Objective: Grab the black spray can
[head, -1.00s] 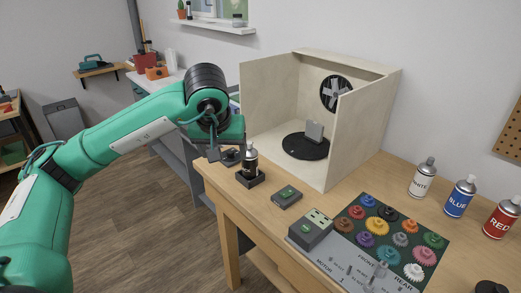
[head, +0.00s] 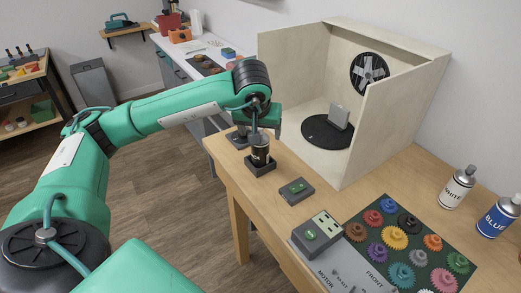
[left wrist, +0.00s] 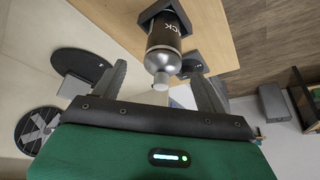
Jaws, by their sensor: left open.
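The black spray can (head: 260,153) stands upright in a small dark holder (head: 262,168) at the table's left corner. No contact shows. My right gripper is not in view.
A spray booth (head: 385,130) with a dark turntable (head: 327,132) stands behind the can. White (head: 457,187) and blue (head: 497,216) cans stand at the right.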

